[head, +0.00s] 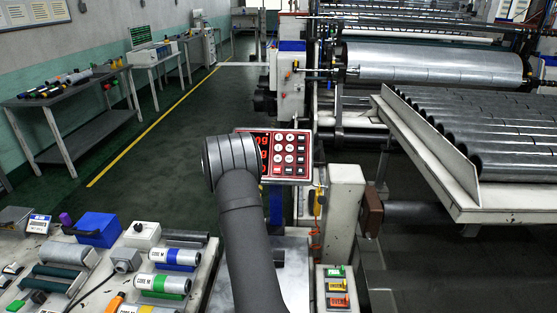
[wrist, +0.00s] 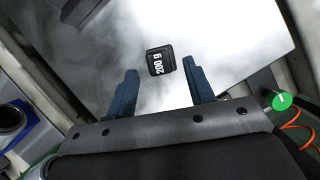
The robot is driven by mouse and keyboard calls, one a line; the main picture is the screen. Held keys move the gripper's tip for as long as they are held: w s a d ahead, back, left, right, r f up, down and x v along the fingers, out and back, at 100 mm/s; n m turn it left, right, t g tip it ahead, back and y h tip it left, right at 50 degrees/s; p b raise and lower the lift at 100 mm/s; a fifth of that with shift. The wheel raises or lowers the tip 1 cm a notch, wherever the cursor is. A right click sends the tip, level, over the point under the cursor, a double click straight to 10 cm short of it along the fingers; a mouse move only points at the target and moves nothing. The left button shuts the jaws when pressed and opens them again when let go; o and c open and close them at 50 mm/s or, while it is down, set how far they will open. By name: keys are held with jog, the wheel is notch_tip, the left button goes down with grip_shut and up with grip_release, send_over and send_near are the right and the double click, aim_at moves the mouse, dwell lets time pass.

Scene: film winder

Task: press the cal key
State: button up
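A red key panel (head: 290,156) stands beyond my arm in the head view. It has several round pale keys and a column of dark keys. A lit red display at its left is partly hidden by my arm. The key labels are too small to read, so I cannot tell which is the cal key. In the wrist view my gripper (wrist: 160,72) is open, its two blue fingers apart over a shiny metal plate (wrist: 225,35). A black weight (wrist: 160,61) marked 200 g shows between the fingertips. My gripper is hidden in the head view.
A bench at the left holds a blue box (head: 98,228) and several labelled rolls (head: 172,258). A stand with green, yellow and red buttons (head: 337,286) is at the lower right. A sloped rack of dark rolls (head: 490,130) stands at the right.

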jog(key=shift+w+a+r+m, duration=0.15)
jog(key=shift+w+r+m, duration=0.15)
jog(key=shift+r, duration=0.1)
jog(key=c, duration=0.7)
jog(key=shift+w+a+r+m, duration=0.15)
jog(key=shift+w+r+m, duration=0.15)
jog(key=shift+m, duration=0.2)
grip_shut()
jog(key=shift+a+r+m+y, duration=0.3)
jog(key=shift+a+m+y, duration=0.1)
jog(key=shift+m, duration=0.3)
jog(key=w+a+r+m+t+y, duration=0.3)
jog(key=w+r+m, duration=0.3)
jog(key=r+m, duration=0.15)
jog(key=w+a+r+m+t+y, duration=0.2)
jog(key=w+r+m+y, duration=0.1)
jog(key=w+r+m, duration=0.4)
jog(key=w+d+r+m+t+h, duration=0.2)
jog(key=w+d+r+m+t, duration=0.1)
jog(key=r+m, duration=0.4)
jog(key=w+d+r+m+t+h, duration=0.3)
jog(key=d+r+m+t, duration=0.2)
jog(key=d+r+m, duration=0.2)
notch_tip(320, 180, up, 2)
jog(key=shift+w+d+r, duration=0.15)
jog(key=shift+d+r, duration=0.1)
jog(key=shift+d, duration=0.25)
